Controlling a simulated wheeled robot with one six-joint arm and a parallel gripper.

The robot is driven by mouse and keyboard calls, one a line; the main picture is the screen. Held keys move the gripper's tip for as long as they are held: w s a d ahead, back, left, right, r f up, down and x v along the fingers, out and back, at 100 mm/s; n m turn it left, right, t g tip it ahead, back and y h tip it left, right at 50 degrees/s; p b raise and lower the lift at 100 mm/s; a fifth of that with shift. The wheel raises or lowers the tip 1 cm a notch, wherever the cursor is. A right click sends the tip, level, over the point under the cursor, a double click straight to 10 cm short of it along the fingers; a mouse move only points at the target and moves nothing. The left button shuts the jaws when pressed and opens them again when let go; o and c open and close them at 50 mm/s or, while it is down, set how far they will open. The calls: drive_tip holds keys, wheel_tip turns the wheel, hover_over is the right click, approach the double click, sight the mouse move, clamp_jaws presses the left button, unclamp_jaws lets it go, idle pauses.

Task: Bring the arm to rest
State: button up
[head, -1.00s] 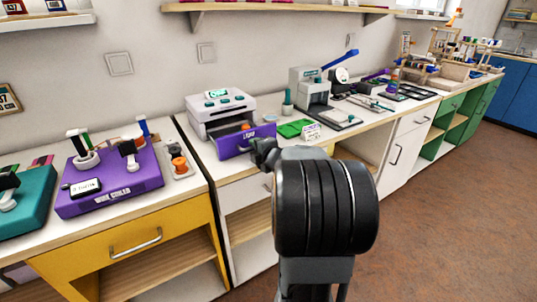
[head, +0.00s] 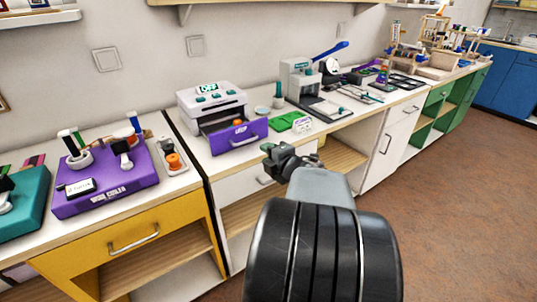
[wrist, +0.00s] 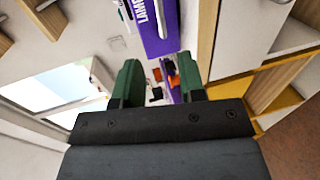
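My gripper (head: 276,156) is in front of the counter, right of and below the purple drawer front (head: 235,138). Nothing shows in it. In the wrist view its two green fingers (wrist: 158,80) stand apart with a gap between them. The drawer belongs to a white and grey machine (head: 212,105) and is pulled out, with a small orange thing in it. The lettered purple front also shows at the top of the wrist view (wrist: 155,28). My dark forearm fills the lower middle of the head view.
A purple coiler (head: 105,182) and a teal device (head: 22,208) stand on the counter at left. The brown floor (head: 450,220) at right is clear.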

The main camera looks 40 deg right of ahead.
drive_tip(key=shift+r, duration=0.1)
idle(0.3)
drive_tip(key=w+a+r+m+g+h+p, duration=0.25)
drive_tip(key=a+r+m+g+p, duration=0.2)
drive_tip(key=r+m+p, duration=0.6)
drive_tip(key=s+a+r+m+g+y+p, duration=0.2)
drive_tip(key=s+a+p, duration=0.3)
drive_tip(key=a, duration=0.4)
drive_tip(key=s+a+r+m+g+y+p, duration=0.2)
drive_tip(key=s+a+m+g+y+p, duration=0.1)
drive_tip(key=a, duration=0.6)
drive_tip(key=s+m+g+p, duration=0.1)
drive_tip(key=s+g+p, duration=0.1)
drive_tip(key=p, duration=0.1)
drive_tip(key=shift+a+r+p, duration=0.3)
drive_tip(key=shift+a, duration=0.1)
